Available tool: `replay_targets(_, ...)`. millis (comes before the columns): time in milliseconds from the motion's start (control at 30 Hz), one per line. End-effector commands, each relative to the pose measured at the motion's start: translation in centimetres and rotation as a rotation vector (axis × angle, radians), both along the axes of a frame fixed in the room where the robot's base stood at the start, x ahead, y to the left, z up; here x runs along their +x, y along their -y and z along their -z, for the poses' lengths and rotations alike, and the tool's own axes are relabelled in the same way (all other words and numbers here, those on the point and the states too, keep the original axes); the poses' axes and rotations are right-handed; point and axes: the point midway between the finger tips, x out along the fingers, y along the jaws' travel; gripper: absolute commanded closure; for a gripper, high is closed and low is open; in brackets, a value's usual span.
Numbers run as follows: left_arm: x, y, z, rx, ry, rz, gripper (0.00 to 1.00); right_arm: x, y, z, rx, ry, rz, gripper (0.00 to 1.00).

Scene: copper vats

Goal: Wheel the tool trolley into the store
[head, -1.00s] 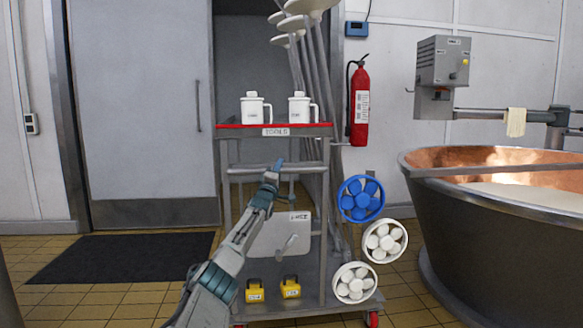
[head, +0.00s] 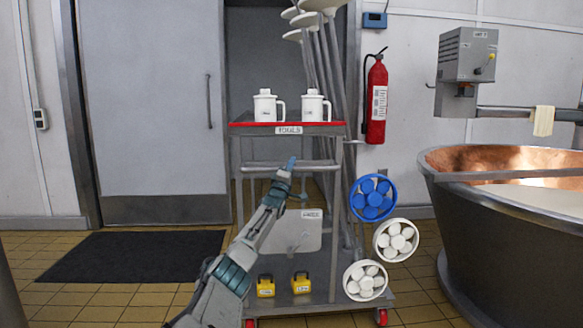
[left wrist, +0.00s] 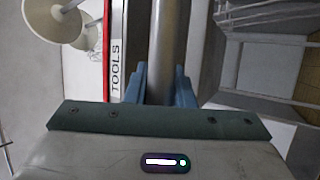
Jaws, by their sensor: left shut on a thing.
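The tool trolley (head: 289,129) stands in front of me, with a red-edged top shelf labelled TOOLS and grey posts. Two white lidded jugs stand on its top. Long-handled tools lean up at its right side. My left gripper (head: 289,166) is shut on the trolley's horizontal push bar (head: 262,168). In the left wrist view the bar (left wrist: 166,45) runs between the fingers (left wrist: 166,85), beside the TOOLS label. Two yellow blocks (head: 301,283) sit on the lower shelf. The doorway (head: 250,70) to a dim space is right behind the trolley. My right gripper is not in view.
A grey door panel (head: 150,110) stands left of the opening, with a dark mat (head: 130,256) on the tiles before it. A fire extinguisher (head: 376,105) hangs right of the opening. A big copper vat (head: 500,220) stands at the right. Blue and white discs (head: 373,198) stick out at the trolley's right.

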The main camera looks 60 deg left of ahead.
Motion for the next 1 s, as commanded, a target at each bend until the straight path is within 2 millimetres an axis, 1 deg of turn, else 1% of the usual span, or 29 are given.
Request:
replay_targets(167,0.0,-0.1,0.2,-0.002,-0.002,-0.001,1.0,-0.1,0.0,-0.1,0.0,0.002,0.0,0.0)
replay_targets(200,0.0,-0.1,0.2,-0.002,-0.002,-0.001,0.76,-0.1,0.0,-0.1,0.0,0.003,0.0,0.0)
replay_targets(267,0.0,-0.1,0.1,-0.002,-0.002,-0.001,0.65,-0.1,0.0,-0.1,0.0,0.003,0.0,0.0)
replay_targets(300,0.0,-0.1,0.1,-0.002,-0.002,-0.001,0.57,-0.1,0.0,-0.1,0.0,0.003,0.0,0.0)
replay_targets(667,-0.1,0.0,0.1,0.001,-0.001,-0.001,0.57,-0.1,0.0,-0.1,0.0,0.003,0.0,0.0)
replay_targets(1000,-1.2,0.8,0.8,0.008,0.001,-0.002,0.57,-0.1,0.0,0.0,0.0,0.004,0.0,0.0)
